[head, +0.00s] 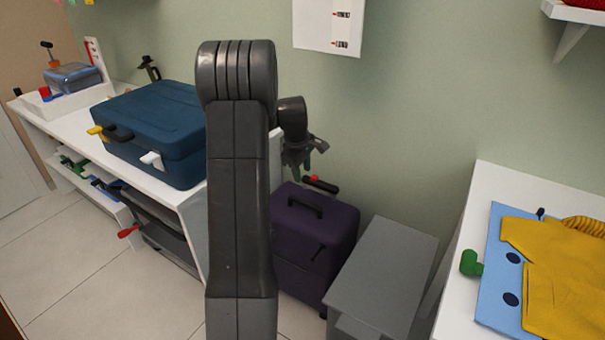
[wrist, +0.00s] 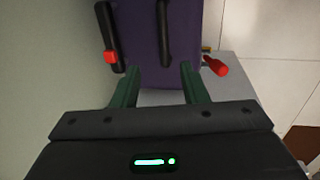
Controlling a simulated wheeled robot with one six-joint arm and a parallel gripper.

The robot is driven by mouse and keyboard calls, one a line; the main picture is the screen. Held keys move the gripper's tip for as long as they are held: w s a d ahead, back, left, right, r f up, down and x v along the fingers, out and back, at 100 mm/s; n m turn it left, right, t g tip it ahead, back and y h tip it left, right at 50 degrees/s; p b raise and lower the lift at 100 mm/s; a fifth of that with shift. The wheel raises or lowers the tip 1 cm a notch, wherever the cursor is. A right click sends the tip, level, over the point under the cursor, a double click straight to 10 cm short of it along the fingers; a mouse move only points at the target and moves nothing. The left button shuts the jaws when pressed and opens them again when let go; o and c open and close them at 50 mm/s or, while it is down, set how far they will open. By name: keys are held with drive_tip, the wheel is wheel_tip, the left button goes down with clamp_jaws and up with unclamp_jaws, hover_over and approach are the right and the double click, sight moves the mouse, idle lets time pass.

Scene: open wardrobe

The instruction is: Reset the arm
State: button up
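My gripper (wrist: 157,78) is open in the wrist view, with its two green fingers apart and nothing visible between them. In the head view my gripper (head: 303,165) hangs just behind my dark arm, above the purple case. The purple case (head: 312,230) has a black handle (head: 305,207) on top. In the wrist view the purple case (wrist: 187,45) lies beyond the fingertips. I cannot tell whether the fingers touch it. A black bar with a red part (head: 320,184) shows just below my gripper, and it also shows left of the fingers in the wrist view (wrist: 108,40).
A blue case (head: 150,125) stands on the white counter (head: 75,125) at left. A grey cabinet (head: 385,265) stands right of the purple case. A white table (head: 485,205) with yellow clothing (head: 560,260) is at right. A white wall box (head: 328,25) hangs above. My arm hides the middle.

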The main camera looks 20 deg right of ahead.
sight(305, 203)
drive_tip(key=shift+f, duration=0.1)
drive_tip(key=f+b, duration=0.1)
drive_tip(key=f, duration=0.3)
drive_tip(key=w+d+f, duration=0.1)
drive_tip(key=f, duration=0.4)
drive_tip(key=d+f+b, duration=0.1)
drive_tip(key=f, duration=0.3)
drive_tip(key=shift+w+f+b, duration=0.3)
drive_tip(key=shift+f+b, duration=0.05)
drive_tip(key=shift+s+a+r, duration=0.1)
drive_tip(key=shift+s+a, duration=0.2)
drive_tip(key=shift+a, duration=0.1)
drive_tip(key=shift+r, duration=0.1)
